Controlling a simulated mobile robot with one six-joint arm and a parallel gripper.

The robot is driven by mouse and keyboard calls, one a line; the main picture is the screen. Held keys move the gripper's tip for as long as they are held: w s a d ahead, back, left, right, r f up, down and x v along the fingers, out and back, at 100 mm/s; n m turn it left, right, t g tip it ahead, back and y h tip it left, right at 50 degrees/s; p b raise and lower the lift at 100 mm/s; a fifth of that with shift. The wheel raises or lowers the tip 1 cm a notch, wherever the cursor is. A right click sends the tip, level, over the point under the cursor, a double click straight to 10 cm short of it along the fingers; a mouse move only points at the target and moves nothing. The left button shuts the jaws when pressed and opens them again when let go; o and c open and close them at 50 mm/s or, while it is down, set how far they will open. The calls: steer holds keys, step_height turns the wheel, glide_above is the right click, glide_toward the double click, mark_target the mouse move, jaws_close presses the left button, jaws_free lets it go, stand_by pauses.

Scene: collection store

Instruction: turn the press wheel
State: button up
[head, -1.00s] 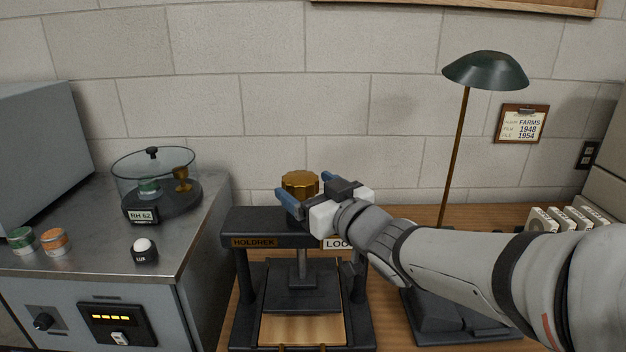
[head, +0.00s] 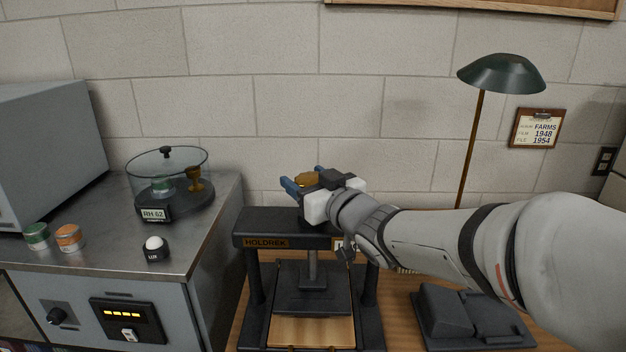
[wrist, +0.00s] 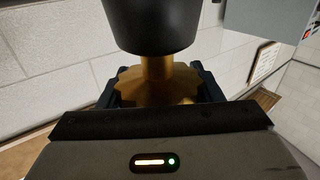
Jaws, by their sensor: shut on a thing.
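The brass press wheel (head: 307,180) sits on top of the black press (head: 285,236), above its crossbeam. My gripper (head: 303,183) reaches in from the right, and its blue fingers lie on either side of the wheel. In the wrist view the brass wheel (wrist: 158,88) shows its notched edge between the two dark fingers, and my gripper (wrist: 158,88) is shut on it. A dark round part with a brass stem fills the top of the wrist view, above the wheel. My gripper and wrist hide part of the wheel and the press's right label.
A steel cabinet (head: 215,215) with a glass-domed dish (head: 167,172), a lux sensor (head: 155,250) and two small jars stands left. A green lamp (head: 502,73) stands behind my arm on the right. A dark device (head: 470,318) lies on the wooden table right of the press.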

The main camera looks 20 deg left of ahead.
steer(key=c, duration=0.3)
steer(key=shift+f+b, duration=0.15)
steer(key=shift+b, duration=0.25)
steer(key=shift+c, duration=0.2)
steer(key=shift+f+t+b, duration=0.1)
steer(key=shift+t+b, duration=0.2)
steer(key=shift+b, duration=0.2)
steer(key=shift+m+t+h+b, duration=0.3)
steer(key=shift+m+h+b, duration=0.25)
steer(key=shift+b, duration=0.35)
steer(key=shift+r, duration=0.25)
steer(key=o, duration=1)
steer(key=shift+c, duration=0.2)
steer(key=shift+d, duration=0.1)
